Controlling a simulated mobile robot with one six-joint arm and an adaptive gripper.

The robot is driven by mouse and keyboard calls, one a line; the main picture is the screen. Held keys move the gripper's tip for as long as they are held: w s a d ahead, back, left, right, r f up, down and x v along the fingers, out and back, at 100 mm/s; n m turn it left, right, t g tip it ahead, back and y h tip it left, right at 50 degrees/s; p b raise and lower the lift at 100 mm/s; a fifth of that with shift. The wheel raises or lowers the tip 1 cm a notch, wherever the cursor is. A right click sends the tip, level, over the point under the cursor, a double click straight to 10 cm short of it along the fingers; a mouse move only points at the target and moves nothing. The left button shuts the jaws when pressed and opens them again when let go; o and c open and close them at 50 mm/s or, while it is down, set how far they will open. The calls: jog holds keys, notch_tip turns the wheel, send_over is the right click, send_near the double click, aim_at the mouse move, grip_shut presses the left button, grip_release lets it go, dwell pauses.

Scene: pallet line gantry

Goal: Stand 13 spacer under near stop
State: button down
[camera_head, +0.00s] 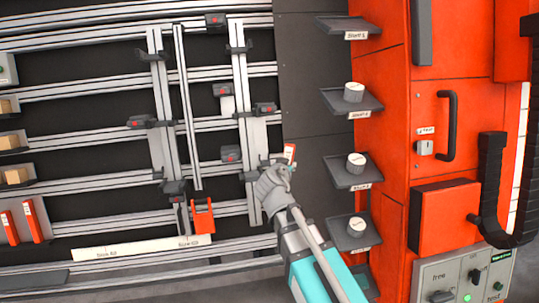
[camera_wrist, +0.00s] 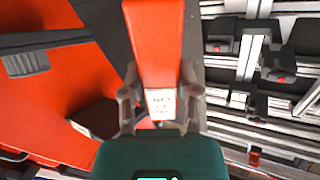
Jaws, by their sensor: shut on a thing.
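My gripper (camera_head: 284,167) is shut on an orange-red spacer (camera_head: 290,152) with a white label, held in front of the gantry's right side. In the wrist view the spacer (camera_wrist: 155,42) stands long between the two fingers of my gripper (camera_wrist: 159,98); its label text is too small to read surely. Dark stops with red dots sit on the rails, including one (camera_head: 231,154) just left of my gripper, one (camera_head: 173,189) lower left and one (camera_head: 264,108) above. I cannot tell which is the near stop.
An orange holder (camera_head: 202,217) hangs at the lower rail. Two more orange spacers (camera_head: 38,221) stand at far left. Several small dark shelves (camera_head: 349,170), most with white-topped cylinders, jut out right of my gripper. An orange cabinet (camera_head: 385,80) with a handle stands further right.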

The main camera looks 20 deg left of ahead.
jog(key=w+a+f+n+y+b, duration=0.3)
jog(key=w+a+f+b, duration=0.2)
jog(key=w, duration=0.4)
jog(key=w+a+f+n+g+y+b, duration=0.1)
jog(key=w+a+f+n+y+b, duration=0.1)
jog(key=w+a+f+b, duration=0.4)
jog(key=shift+w+a+f+n+g+y, duration=0.35)
jog(key=shift+w+a+y, duration=0.45)
jog(key=shift+w+a, duration=0.5)
jog(key=shift+w+d, duration=0.15)
jog(key=shift+d, duration=0.05)
jog(key=shift+w+a+f, duration=0.1)
jog(key=shift+w, duration=0.05)
jog(key=shift+b+x, duration=0.9)
jog(key=shift+x, duration=0.8)
jog(key=shift+f, duration=0.15)
